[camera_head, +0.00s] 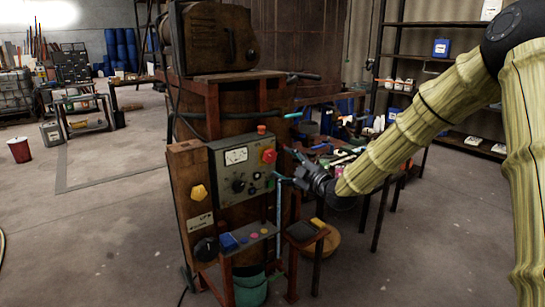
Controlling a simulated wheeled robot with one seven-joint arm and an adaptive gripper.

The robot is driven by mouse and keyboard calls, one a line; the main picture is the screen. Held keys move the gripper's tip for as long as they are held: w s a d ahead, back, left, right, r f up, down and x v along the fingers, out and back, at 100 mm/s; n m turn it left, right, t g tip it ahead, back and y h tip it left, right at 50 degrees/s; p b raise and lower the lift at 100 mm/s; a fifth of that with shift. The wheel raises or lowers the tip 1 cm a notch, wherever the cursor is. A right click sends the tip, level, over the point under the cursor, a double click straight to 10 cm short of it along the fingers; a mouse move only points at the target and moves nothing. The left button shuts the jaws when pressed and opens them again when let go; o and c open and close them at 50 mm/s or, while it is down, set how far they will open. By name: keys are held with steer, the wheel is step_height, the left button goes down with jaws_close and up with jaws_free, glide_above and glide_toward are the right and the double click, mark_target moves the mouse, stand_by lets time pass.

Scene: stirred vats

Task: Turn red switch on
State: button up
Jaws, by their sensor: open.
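A grey control panel (232,182) is fixed to the front of the brown vat frame. A red switch (269,155) sits at the upper right of the panel's face; its on or off position is too small to tell. My gripper (284,165) is just right of the panel, at about the height of the red switch in the picture. Its fingers are spread, one pointing up and left, the other lower, with nothing between them. It appears apart from the switch, but the exact gap in depth cannot be told.
The panel also has a white gauge (236,156) and a black dial (239,187). A yellow knob (199,192) is on the left board. A cluttered table (340,150) stands behind my arm. The front floor is clear.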

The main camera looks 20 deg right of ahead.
mark_target(272, 157)
steer(key=shift+p+x, duration=1)
steer(key=shift+x, duration=2.85)
steer(key=shift+f, duration=0.1)
steer(key=c, duration=1)
